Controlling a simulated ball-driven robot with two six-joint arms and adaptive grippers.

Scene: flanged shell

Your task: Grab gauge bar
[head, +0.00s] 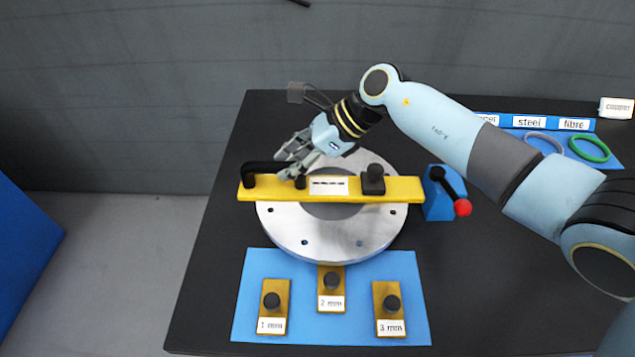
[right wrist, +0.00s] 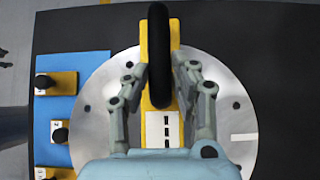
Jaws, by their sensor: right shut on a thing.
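The gauge bar (head: 288,191) is a long yellow bar with a white label, a black handle (head: 262,168) at its left end and a black knob on a block towards its right. It lies across the round grey metal flange (head: 335,242). My right gripper (head: 284,164) reaches down to the handle end of the bar. In the right wrist view its two fingers (right wrist: 160,74) are closed in on either side of the black handle (right wrist: 159,50), gripping it. The bar (right wrist: 148,118) runs beneath, partly hidden by the fingers. My left gripper is not in view.
A blue mat (head: 330,258) in front holds three brass blocks marked 1 mm, 2 mm and 3 mm. A blue block (head: 438,203) with a red-tipped lever stands right of the flange. Rings (head: 588,149) lie by labelled strips at back right. The table's left edge is close.

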